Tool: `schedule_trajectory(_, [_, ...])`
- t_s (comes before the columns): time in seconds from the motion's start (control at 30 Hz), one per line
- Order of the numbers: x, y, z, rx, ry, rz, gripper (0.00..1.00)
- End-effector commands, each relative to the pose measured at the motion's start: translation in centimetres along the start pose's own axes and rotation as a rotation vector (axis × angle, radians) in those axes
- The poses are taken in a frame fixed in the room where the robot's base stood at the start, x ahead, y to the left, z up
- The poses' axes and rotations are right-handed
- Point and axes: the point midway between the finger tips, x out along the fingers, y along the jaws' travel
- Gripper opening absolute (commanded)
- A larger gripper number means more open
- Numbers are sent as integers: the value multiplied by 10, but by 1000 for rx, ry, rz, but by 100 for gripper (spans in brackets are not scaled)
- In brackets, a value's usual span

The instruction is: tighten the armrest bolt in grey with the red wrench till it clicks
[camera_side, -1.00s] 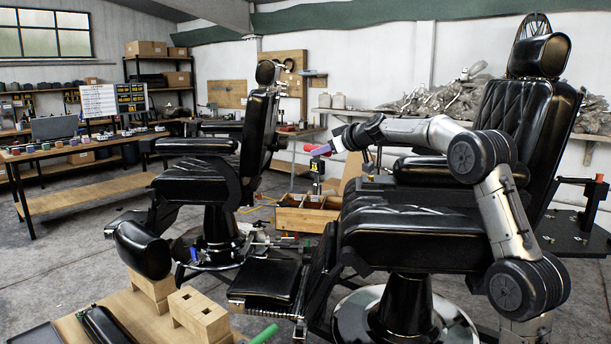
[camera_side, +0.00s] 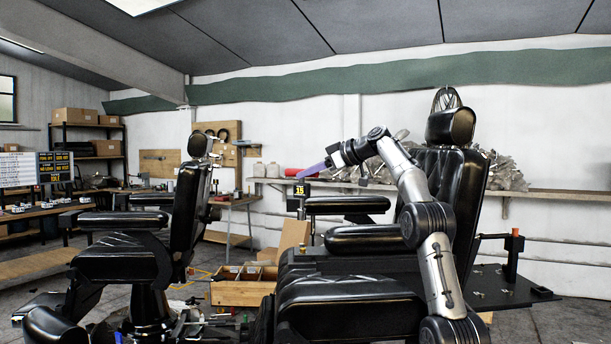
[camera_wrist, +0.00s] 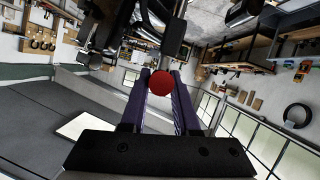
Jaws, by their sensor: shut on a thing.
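My gripper (camera_side: 311,171), with purple fingers, is raised above the armrests of the black barber chair (camera_side: 352,309). It is shut on the red wrench (camera_side: 292,172), of which only a little red shows beside the fingers in the side view. In the wrist view the wrench's round red end (camera_wrist: 161,83) sits between the two purple fingers (camera_wrist: 161,98). The far armrest (camera_side: 346,205) and near armrest (camera_side: 365,238) are below the gripper, apart from it. I cannot make out the grey armrest bolt in either view.
A small stand with a yellow display reading 15 (camera_side: 300,190) stands below the gripper. A second barber chair (camera_side: 122,219) is at left. A wooden box (camera_side: 237,294) is on the floor between the chairs. The air around the gripper looks clear.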

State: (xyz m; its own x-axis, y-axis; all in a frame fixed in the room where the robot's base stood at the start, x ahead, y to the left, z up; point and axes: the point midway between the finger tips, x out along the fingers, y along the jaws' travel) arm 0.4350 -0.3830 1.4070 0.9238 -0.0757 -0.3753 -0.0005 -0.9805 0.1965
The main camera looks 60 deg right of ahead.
Motion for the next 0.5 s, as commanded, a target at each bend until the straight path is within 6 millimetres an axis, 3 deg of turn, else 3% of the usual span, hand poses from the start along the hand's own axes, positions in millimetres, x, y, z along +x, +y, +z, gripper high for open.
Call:
schedule_trajectory(0.17, [-2, -1, -1, -5, 5, 2, 0])
schedule_trajectory(0.5, [5, -4, 15, -4, 5, 1, 0])
